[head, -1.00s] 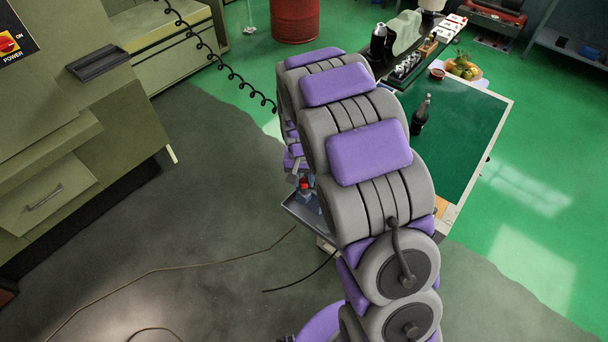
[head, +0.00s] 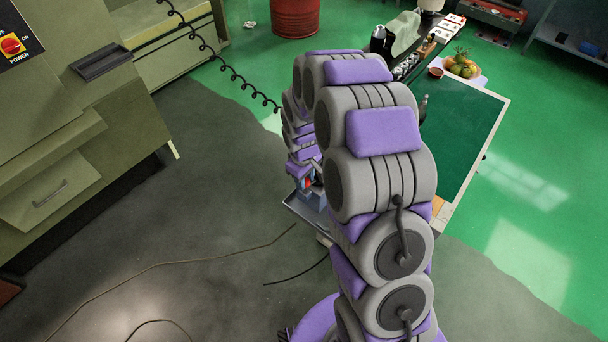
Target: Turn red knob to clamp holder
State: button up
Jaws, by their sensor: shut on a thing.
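The red knob (head: 308,183) shows as a small red patch on a grey-blue holder (head: 311,200) on the tooling cart's tray. My arm comes down over the cart, and its end reaches the knob from above. My gripper (head: 306,180) is shut on the red knob. The arm hides much of the gripper, the holder and the cart, and the fingertips are small and hard to make out. I cannot tell the knob's turn angle.
The tray's grey rim (head: 300,213) sticks out left of my arm. A green-topped table (head: 460,135) with a fruit plate (head: 480,78) stands behind right. A green machine (head: 75,120) with a red power switch (head: 12,46) stands left. A coiled cord (head: 215,58) hangs behind; cables lie on open floor.

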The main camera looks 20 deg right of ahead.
jog(key=shift+s+n+p, duration=0.1)
jog(key=shift+n+p, duration=0.25)
jog(key=shift+n, duration=0.65)
jog(key=o, duration=1.1)
jog(key=shift+c, duration=0.2)
jog(key=shift+r, duration=0.1)
jog(key=shift+r, duration=0.4)
notch_tip(320, 180, up, 7)
jog(key=shift+s+p, duration=0.1)
jog(key=shift+p, duration=1.1)
